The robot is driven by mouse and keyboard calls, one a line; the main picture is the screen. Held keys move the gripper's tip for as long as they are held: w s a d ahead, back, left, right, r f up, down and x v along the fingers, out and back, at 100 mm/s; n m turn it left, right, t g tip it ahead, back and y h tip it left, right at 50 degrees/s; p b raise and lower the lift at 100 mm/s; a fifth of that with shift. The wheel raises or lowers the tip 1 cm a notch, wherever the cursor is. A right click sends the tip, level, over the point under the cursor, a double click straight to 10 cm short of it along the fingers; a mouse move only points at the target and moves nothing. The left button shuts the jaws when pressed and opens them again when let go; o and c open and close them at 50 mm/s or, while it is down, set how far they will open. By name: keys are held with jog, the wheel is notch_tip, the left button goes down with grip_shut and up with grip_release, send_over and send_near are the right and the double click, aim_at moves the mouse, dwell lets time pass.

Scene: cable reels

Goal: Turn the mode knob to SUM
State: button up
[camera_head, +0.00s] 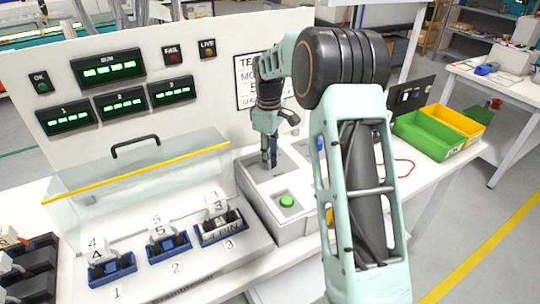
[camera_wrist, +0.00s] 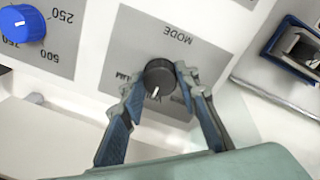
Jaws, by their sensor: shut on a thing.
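The mode knob (camera_wrist: 159,76) is round and black, on a grey plate lettered MODE, which appears upside down in the wrist view. Its white pointer line points down and slightly left in that view. My gripper (camera_wrist: 158,83) has one finger on each side of the knob and is shut on it. The left finger partly covers a label beside the knob, so I cannot read it fully; other markings are hidden. In the head view my gripper (camera_head: 268,163) reaches down onto the control box (camera_head: 262,198), and the knob is hidden there.
A blue knob (camera_wrist: 22,24) with a number scale sits on the same panel. A green button (camera_head: 286,201) is in front of my gripper. A clear guard (camera_head: 140,175) and numbered blue holders (camera_head: 168,247) stand left. Green (camera_head: 425,135) and yellow (camera_head: 456,121) bins stand right.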

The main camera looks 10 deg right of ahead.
jog(key=shift+m, duration=0.3)
jog(key=m+p, duration=0.1)
jog(key=m, duration=0.4)
jog(key=shift+a+m, duration=0.1)
jog(key=shift+m, duration=0.3)
jog(key=m+p, duration=0.1)
jog(key=m, duration=0.4)
jog(key=shift+m, duration=0.3)
jog(key=o, duration=1.2)
jog(key=shift+c, duration=0.2)
jog(key=shift+r, duration=0.1)
notch_tip(320, 180, up, 12)
jog(key=shift+a, duration=0.25)
